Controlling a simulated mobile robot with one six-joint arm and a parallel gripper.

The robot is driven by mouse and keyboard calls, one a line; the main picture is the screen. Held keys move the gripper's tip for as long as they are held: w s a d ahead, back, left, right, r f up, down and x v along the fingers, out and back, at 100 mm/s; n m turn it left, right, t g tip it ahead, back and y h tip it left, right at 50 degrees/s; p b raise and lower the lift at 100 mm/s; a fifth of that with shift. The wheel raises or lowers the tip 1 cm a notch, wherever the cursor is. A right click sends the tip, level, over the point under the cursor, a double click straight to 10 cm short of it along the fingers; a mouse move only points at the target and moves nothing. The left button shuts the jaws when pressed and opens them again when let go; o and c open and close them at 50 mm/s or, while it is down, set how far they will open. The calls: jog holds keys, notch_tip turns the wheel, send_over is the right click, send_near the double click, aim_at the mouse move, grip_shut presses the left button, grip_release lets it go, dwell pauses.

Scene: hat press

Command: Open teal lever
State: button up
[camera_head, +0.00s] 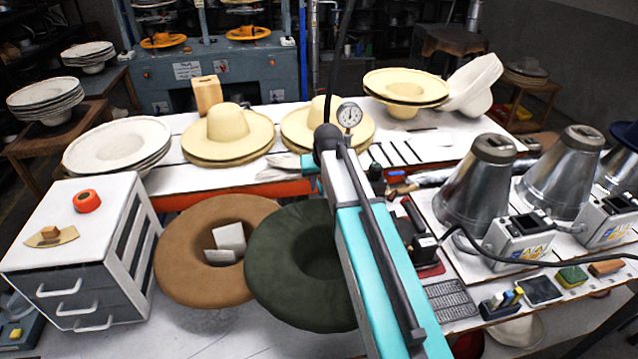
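A long teal bar (392,290) rises from the bottom edge, right of centre, and slants up and away to the left. Its far part is pale grey, with a black rod (385,235) along its top. A round dial gauge (350,115) shows beside the black joint at its far end, and a black hose runs up from there. This is the only lever-like teal part I see; I cannot tell whether it is open or closed. The bar hides part of the table behind it. My gripper is not in view.
A green hat (290,275) and a brown hat (190,250) lie left of the bar. A drawer cabinet (70,225) stands at the left. Metal cones (478,185) and control boxes (518,240) crowd the right. Straw hats (228,133) sit on the white table behind.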

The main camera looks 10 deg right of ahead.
jog(key=shift+w+f, duration=0.1)
jog(key=shift+f, duration=0.1)
grip_shut()
jog(key=shift+a, duration=0.15)
dwell(1.3)
